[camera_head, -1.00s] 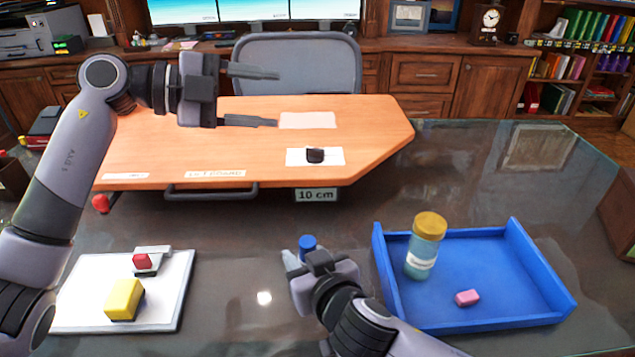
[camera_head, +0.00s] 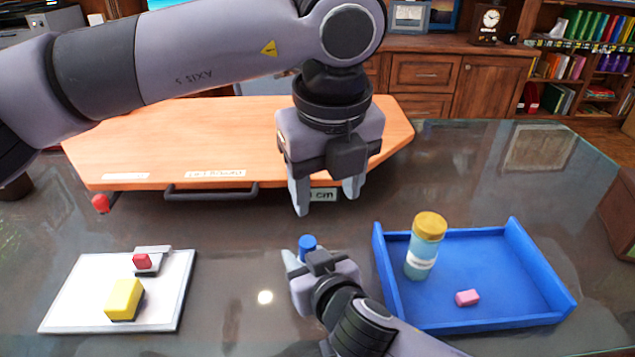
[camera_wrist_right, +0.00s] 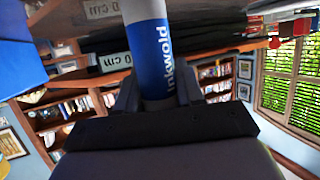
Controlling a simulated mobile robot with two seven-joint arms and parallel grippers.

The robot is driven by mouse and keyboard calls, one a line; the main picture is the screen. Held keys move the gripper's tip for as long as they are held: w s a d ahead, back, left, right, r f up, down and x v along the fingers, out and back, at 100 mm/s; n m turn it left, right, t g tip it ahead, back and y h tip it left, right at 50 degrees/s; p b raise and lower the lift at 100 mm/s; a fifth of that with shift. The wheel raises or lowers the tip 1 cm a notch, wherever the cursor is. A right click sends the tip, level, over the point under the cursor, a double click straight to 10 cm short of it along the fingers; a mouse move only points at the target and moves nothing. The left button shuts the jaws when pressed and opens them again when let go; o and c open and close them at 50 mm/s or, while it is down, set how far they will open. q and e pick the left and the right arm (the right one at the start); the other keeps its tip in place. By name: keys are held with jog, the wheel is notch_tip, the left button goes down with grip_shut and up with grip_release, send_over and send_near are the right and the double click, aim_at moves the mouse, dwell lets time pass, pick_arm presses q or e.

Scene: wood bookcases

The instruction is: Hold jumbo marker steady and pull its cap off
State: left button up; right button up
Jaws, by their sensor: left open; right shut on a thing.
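The jumbo marker shows its blue top (camera_head: 307,243) in the head view, standing upright between the fingers of my right gripper (camera_head: 302,259). In the right wrist view the marker's white and blue barrel (camera_wrist_right: 152,52) with lettering runs between the fingers. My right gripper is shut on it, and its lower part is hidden. My left gripper (camera_head: 328,202) is open and empty, fingers pointing down, above and slightly behind the blue top, apart from it.
A blue tray (camera_head: 480,318) at right holds a yellow-lidded jar (camera_head: 425,247) and a pink block (camera_head: 467,298). A white board (camera_head: 75,290) at left carries a yellow block (camera_head: 124,299) and a red piece (camera_head: 142,261). A raised wooden board (camera_head: 200,140) lies behind.

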aim_at(308, 241)
pick_arm(q)
jog(key=shift+t+y, duration=0.3)
jog(key=shift+y, duration=0.2)
jog(key=x, duration=0.8)
jog(key=a+x, duration=0.1)
jog(key=x, duration=0.3)
jog(key=shift+f, duration=0.1)
grip_shut()
